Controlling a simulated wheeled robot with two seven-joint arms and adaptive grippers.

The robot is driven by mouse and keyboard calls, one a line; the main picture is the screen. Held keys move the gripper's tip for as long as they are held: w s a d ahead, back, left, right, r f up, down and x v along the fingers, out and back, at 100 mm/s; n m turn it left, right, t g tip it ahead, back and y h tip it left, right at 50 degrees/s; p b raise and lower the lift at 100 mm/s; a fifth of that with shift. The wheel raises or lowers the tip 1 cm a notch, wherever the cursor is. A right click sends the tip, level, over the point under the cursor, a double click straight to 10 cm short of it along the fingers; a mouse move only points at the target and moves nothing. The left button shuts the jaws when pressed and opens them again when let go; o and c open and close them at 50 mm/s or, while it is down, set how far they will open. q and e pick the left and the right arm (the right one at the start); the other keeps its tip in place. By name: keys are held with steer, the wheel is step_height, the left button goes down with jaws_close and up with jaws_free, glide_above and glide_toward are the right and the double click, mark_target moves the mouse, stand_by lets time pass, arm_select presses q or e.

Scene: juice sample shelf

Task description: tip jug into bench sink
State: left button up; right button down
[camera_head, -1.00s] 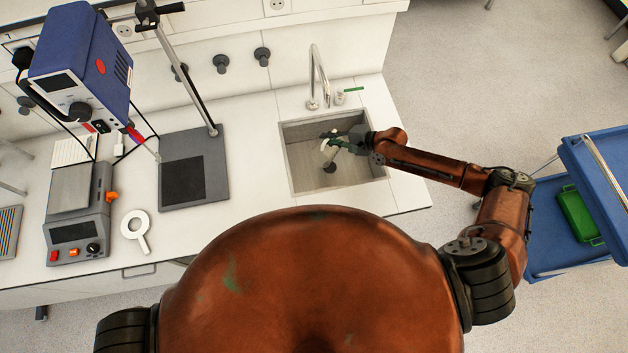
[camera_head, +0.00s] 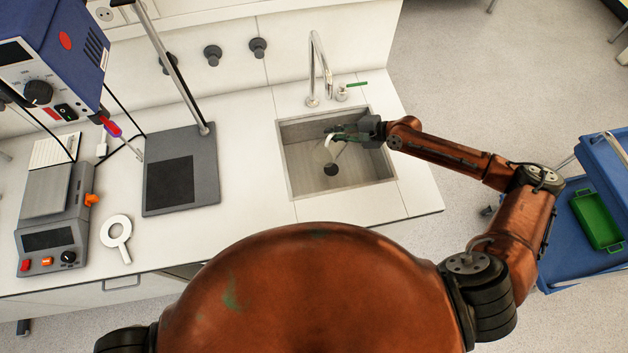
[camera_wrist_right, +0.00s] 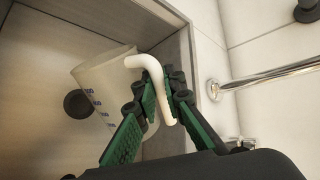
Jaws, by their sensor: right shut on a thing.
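A translucent whitish jug (camera_wrist_right: 105,85) with blue marks and a curved white handle is inside the bench sink (camera_head: 350,184). In the head view mostly its white handle (camera_head: 329,140) shows, and the body is hard to make out. My right gripper (camera_head: 345,133) reaches into the sink from the right. In the right wrist view its green-padded fingers (camera_wrist_right: 166,88) are shut on the jug's handle. The jug's body looks tilted beside the dark drain (camera_wrist_right: 78,104); I see no liquid running out. My left gripper is out of view.
A tall tap (camera_head: 318,70) stands behind the sink. A grey stand base (camera_head: 208,180), a hotplate device (camera_head: 50,230) and a white ring-shaped tool (camera_head: 117,238) are to the left. A blue cart (camera_head: 590,235) with a green tray (camera_head: 597,220) stands right.

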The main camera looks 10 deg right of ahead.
steer(key=f+b, duration=0.1)
steer(key=b, duration=0.2)
steer(key=w+d+f+m+y+b, duration=0.1)
steer(key=b, duration=0.2)
steer(key=w+d+f+m+g+b, duration=0.1)
steer(key=b, duration=0.2)
steer(key=shift+w+f+y, duration=0.25)
steer(key=shift+f+y, duration=0.05)
steer(key=shift+w+d+r+m+g+y, duration=0.2)
steer(key=shift+w+d+r+m+y, duration=0.1)
steer(key=shift+r, duration=0.25)
steer(key=shift+w+d+r+m+g+y, duration=0.2)
steer(key=shift+r+m, duration=0.1)
steer(key=shift+r, duration=0.25)
steer(key=shift+w+d+r+m+g+y, duration=0.3)
steer(key=shift+w+d+r+m+y, duration=0.1)
steer(key=shift+r+y, duration=0.1)
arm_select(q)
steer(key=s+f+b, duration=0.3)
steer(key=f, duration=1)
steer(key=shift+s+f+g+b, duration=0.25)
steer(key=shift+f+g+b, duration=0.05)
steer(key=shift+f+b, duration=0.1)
arm_select(e)
steer(key=w+d+r+m+y, duration=0.4)
steer(key=w+m, duration=0.1)
steer(key=shift+d+r+g, duration=0.25)
steer(key=shift+r+g, duration=0.1)
steer(key=shift+g, duration=0.05)
